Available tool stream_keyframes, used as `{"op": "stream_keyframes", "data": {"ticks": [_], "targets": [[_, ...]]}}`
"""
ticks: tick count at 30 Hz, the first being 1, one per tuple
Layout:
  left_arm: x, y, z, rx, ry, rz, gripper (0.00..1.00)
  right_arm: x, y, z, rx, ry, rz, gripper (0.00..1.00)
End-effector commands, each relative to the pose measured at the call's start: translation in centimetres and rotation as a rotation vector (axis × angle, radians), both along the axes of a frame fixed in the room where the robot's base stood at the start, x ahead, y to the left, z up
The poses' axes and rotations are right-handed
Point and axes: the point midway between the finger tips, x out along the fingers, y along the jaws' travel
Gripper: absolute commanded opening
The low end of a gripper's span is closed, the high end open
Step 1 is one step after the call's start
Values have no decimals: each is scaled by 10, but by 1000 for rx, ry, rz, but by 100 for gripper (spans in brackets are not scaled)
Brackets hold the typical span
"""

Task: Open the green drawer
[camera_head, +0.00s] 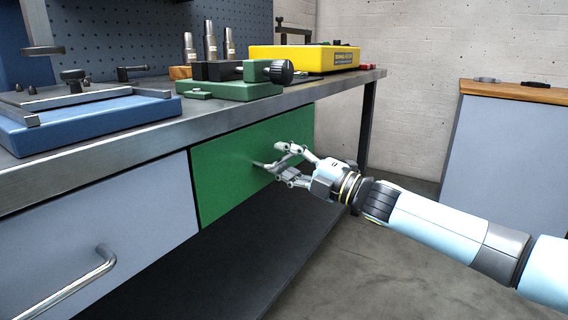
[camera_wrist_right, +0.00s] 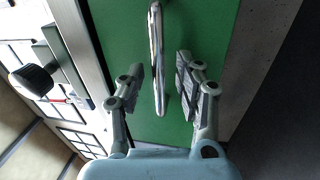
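The green drawer (camera_head: 222,168) is under the workbench, and its front looks flush with the bench. My right gripper (camera_head: 271,169) is at the right part of the drawer front. In the right wrist view the drawer's metal bar handle (camera_wrist_right: 157,60) lies between the two open fingers of the right gripper (camera_wrist_right: 160,82), with a gap on both sides. In the head view the gripper mostly hides the handle. My left gripper does not show in either view.
A grey drawer with a bar handle (camera_head: 88,285) is left of the green one. The benchtop (camera_head: 150,138) carries a blue fixture (camera_head: 90,122), a green vise (camera_head: 235,88) and a yellow case (camera_head: 300,58). A grey cabinet (camera_head: 505,150) stands at the right. The floor between is clear.

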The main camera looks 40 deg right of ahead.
Motion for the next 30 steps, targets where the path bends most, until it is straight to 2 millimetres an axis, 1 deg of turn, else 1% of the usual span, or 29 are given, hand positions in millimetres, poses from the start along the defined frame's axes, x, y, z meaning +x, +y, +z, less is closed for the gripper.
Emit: {"op": "stream_keyframes", "data": {"ticks": [8, 11, 16, 30], "targets": [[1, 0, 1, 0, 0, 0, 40, 2, 1, 1, 1, 0, 0, 34], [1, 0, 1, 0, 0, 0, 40, 2, 1, 1, 1, 0, 0, 23], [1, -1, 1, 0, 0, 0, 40, 2, 1, 0, 1, 0, 0, 0], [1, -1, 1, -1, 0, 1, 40, 1, 1, -1, 0, 2, 0, 0]]}}
